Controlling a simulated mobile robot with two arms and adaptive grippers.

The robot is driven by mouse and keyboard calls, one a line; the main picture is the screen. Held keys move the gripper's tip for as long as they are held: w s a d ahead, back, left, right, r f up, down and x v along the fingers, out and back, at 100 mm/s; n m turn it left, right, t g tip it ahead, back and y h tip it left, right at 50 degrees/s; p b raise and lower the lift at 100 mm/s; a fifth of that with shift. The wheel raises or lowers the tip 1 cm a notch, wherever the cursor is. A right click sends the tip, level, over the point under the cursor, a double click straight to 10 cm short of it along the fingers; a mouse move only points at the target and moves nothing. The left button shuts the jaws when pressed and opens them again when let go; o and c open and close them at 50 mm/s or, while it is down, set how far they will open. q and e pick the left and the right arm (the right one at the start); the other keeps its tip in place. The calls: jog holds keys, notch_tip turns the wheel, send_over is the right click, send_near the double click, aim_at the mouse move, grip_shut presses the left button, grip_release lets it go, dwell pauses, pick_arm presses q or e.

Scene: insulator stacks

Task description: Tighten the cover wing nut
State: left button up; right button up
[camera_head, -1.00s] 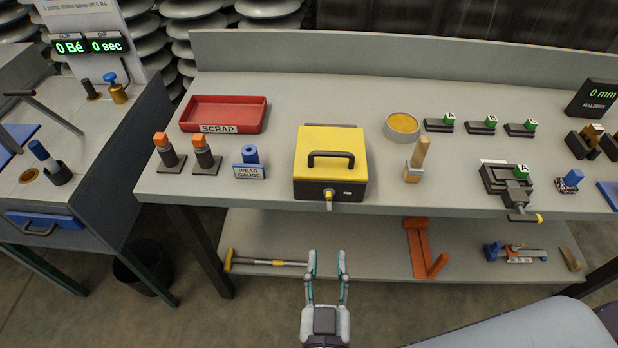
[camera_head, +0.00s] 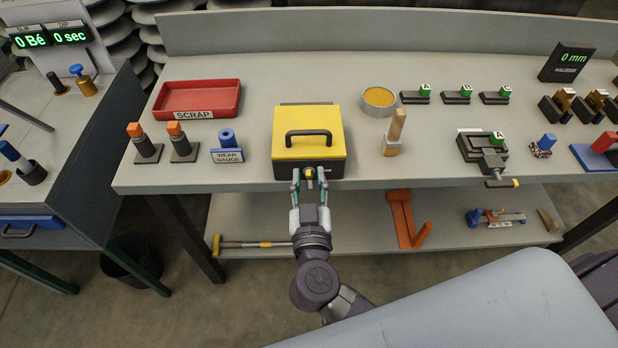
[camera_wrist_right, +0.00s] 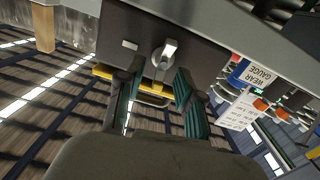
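The box with a yellow lid (camera_head: 308,128) and a black handle stands at the front of the bench, lid down. The cover wing nut (camera_head: 309,173) is a small yellow and metal piece on the box's dark front face. It also shows in the right wrist view (camera_wrist_right: 168,50). My right gripper (camera_head: 311,175) is at the box front with its fingers apart, one on each side of the wing nut. In the right wrist view, gaps show between the nut and both fingers (camera_wrist_right: 157,76). My left gripper is not in view.
A wear gauge (camera_head: 228,148) and posts with orange tops (camera_head: 176,140) stand left of the box. A wooden-handled tool (camera_head: 395,132) and a round yellow tin (camera_head: 379,100) stand to its right. The red scrap tray (camera_head: 160,111) is behind left. A lower shelf (camera_head: 350,225) lies below.

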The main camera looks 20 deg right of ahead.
grip_shut()
dwell(0.3)
